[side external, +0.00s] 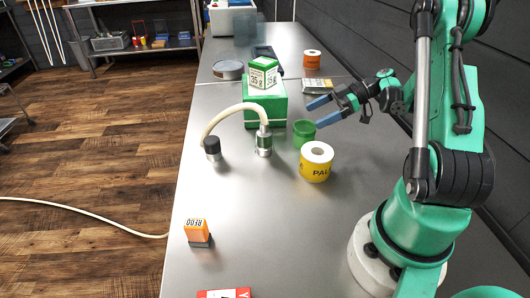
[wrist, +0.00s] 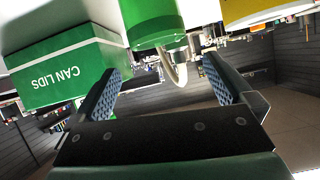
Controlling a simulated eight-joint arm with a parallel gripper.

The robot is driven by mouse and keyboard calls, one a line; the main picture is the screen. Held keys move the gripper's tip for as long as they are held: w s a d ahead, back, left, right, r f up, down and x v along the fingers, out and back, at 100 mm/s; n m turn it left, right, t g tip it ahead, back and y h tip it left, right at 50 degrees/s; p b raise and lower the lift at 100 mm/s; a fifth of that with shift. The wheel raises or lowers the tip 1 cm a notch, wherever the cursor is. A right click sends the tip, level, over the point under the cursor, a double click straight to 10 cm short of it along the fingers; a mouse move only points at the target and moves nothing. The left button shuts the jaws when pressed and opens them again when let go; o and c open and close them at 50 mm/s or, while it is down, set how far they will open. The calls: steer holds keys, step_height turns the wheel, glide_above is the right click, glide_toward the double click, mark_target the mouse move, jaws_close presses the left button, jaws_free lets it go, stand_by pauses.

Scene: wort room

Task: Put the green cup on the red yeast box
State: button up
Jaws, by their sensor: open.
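The green cup (side external: 304,133) stands on the steel bench beside the yellow label roll. In the wrist view the cup (wrist: 153,22) shows at the top, just beyond and between the fingertips. My gripper (side external: 322,111) is open and empty, level with the cup's upper part and a little to its right in the side view. It also shows in the wrist view (wrist: 160,68), with both blue pads apart. A red and white box with a "Y" visible (side external: 224,293), probably the yeast box, is at the bench's near end, mostly cut off by the frame edge.
A green can lids box (side external: 265,111) with a smaller box (side external: 263,73) on top stands behind the cup. The yellow roll (side external: 316,162) stands close in front. A hose with metal fittings (side external: 263,140) arches to the left. An orange stamp (side external: 196,231) is nearer, with clear bench around it.

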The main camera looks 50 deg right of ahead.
mark_target(295, 129)
steer(key=w+a+r, duration=0.1)
steer(key=w+a+m+g+h, duration=0.1)
steer(key=a, duration=0.1)
steer(key=w+a+r+m+g, duration=0.1)
steer(key=a, duration=0.1)
steer(key=shift+w+r, duration=0.2)
steer(key=shift+r, duration=0.1)
steer(key=s+a+r+m+h, duration=0.1)
steer(key=a+r+m+h, duration=0.1)
steer(key=a, duration=0.5)
steer(key=s+a+r+m+h, duration=0.2)
steer(key=a+r+m+h, duration=0.1)
steer(key=a+h, duration=0.3)
steer(key=shift+a+m, duration=0.5)
steer(key=shift+a, duration=0.65)
